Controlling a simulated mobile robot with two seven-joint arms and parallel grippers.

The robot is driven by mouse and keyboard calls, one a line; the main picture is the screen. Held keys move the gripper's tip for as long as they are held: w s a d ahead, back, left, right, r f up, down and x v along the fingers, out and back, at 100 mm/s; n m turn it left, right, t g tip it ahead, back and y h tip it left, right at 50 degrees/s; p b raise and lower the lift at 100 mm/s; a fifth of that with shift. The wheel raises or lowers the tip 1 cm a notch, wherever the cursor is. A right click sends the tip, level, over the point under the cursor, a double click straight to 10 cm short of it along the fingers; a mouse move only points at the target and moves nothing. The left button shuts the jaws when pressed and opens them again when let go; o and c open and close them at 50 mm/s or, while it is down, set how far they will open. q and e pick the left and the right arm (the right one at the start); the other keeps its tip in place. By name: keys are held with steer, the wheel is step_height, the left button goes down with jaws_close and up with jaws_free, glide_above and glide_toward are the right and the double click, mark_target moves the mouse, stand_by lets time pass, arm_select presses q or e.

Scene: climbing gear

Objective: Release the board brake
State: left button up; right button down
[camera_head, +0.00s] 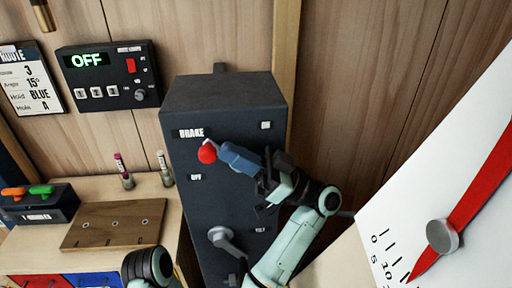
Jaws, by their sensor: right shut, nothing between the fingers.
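The brake box (225,97) is a tall dark grey cabinet against the wood wall, with a "BRAKE" label near the top of its front and a smaller label, which seems to read "OFF", below it. A red ball knob (207,153) sits between these labels. My right gripper (227,153) is shut and empty, its tips just right of the knob; I cannot tell whether they touch it. The gripper hides part of the box front and any lever behind the knob. My left gripper is out of view; only a piece of my left arm shows at the bottom.
A crank handle (226,241) sticks out low on the box. A white dial (400,218) with a red pointer stands at the right. At left are a control panel (110,76) reading "OFF", a route card (30,80) and a bench with a wooden board (115,224) and two small tubes.

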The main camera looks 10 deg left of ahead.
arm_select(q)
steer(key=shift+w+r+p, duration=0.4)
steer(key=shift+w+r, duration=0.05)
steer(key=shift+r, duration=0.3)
arm_select(e)
steer(key=shift+s+a+f+t+h, duration=0.15)
steer(key=shift+a+h, duration=0.2)
steer(key=shift+h, duration=0.4)
steer(key=shift+s+a+f+t+h, duration=0.1)
steer(key=shift+a+h, duration=0.25)
steer(key=shift+h, duration=0.45)
steer(key=shift+s+a+f+t+h, duration=0.15)
steer(key=shift+a+h, duration=0.2)
steer(key=shift+h, duration=0.4)
steer(key=shift+w, duration=0.1)
